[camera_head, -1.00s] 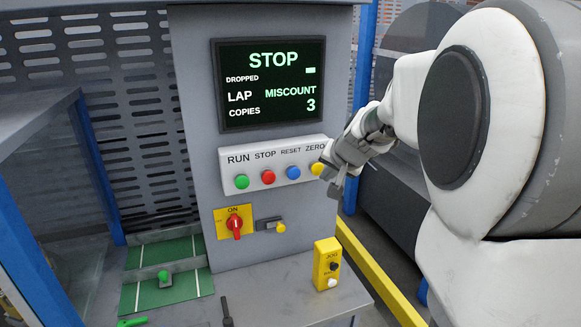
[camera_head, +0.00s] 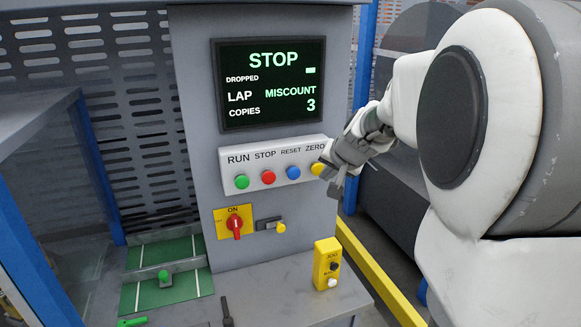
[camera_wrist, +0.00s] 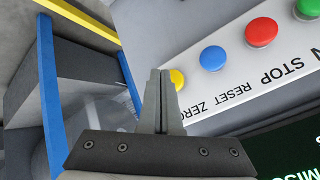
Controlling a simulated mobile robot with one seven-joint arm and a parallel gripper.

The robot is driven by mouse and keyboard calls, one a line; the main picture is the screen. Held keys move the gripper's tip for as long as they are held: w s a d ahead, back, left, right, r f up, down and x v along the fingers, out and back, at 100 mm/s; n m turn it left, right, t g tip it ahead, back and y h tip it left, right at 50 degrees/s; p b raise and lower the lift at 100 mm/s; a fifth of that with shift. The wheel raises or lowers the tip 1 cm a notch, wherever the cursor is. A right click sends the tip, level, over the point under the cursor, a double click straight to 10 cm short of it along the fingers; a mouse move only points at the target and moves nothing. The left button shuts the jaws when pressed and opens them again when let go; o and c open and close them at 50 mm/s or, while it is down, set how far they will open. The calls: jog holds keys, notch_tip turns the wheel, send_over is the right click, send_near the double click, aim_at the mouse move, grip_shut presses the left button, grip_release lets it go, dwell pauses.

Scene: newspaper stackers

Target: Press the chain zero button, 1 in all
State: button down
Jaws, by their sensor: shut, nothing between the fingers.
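The yellow button (camera_head: 317,169) sits at the right end of the white button panel (camera_head: 272,185), under the word ZERO. My gripper (camera_head: 333,182) is shut and empty, just right of the yellow button in the head view and partly over it. In the wrist view the shut fingers (camera_wrist: 162,78) point toward the yellow button (camera_wrist: 177,79), which is partly hidden by them. I cannot tell whether the fingertips touch it. The screen (camera_head: 270,83) above reads STOP, DROPPED, LAP MISCOUNT and COPIES 3.
Green, red and blue buttons (camera_head: 293,173) stand left of the yellow one. Below are a red rotary switch (camera_head: 234,223) on a yellow plate, a small yellow-tipped lever (camera_head: 279,228) and a yellow jog box (camera_head: 327,264). A yellow rail (camera_head: 378,270) runs at right.

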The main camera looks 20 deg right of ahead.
jog(key=shift+w, duration=0.4)
jog(key=shift+w, duration=0.45)
dwell(0.6)
jog(key=shift+s, duration=0.15)
jog(key=shift+s+b, duration=0.45)
jog(key=shift+s, duration=0.3)
jog(key=shift+s+d+b, duration=0.1)
jog(key=shift+s+b, duration=0.9)
jog(key=shift+s, duration=1.5)
